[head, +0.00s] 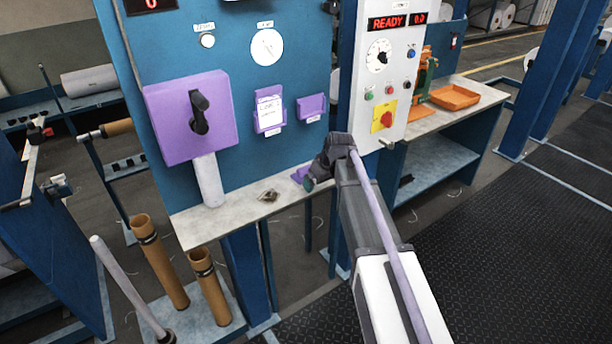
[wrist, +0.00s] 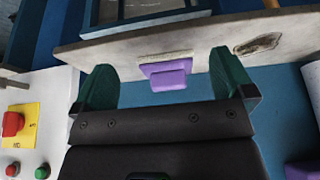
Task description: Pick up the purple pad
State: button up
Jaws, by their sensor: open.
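The purple pad (wrist: 168,76) shows in the wrist view between my two green fingertips. It has a small raised block and a pale layer along one side, and lies at the edge of the grey shelf (wrist: 120,50). In the head view the pad (head: 299,174) is a small purple patch on the shelf, partly hidden behind my gripper. My gripper (wrist: 163,72) is open and empty, with one finger on each side of the pad in the picture. It also shows in the head view (head: 312,182). I cannot tell whether the fingers touch the pad.
A blue panel (head: 235,50) rises behind the shelf, with a purple box (head: 180,130) and two purple holders. A white control panel (head: 385,80) with a red knob stands close to my gripper. A small dark patch (head: 268,196) lies on the shelf left of the pad.

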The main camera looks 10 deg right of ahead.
aim_at(306, 168)
jog(key=w, duration=0.1)
jog(key=w+a, duration=0.1)
jog(key=w, duration=0.1)
jog(key=w+a, duration=0.1)
jog(key=w, duration=0.1)
jog(key=shift+w, duration=0.15)
jog(key=w, duration=0.1)
jog(key=w+a, duration=0.1)
jog(key=w, duration=0.1)
jog(key=shift+w+a, duration=0.15)
jog(key=shift+a, duration=0.05)
jog(key=b+x, duration=0.3)
jog(key=shift+s+d+f, duration=0.1)
jog(key=shift+s+f, duration=0.15)
jog(key=shift+r, duration=0.25)
jog(key=c, duration=0.6)
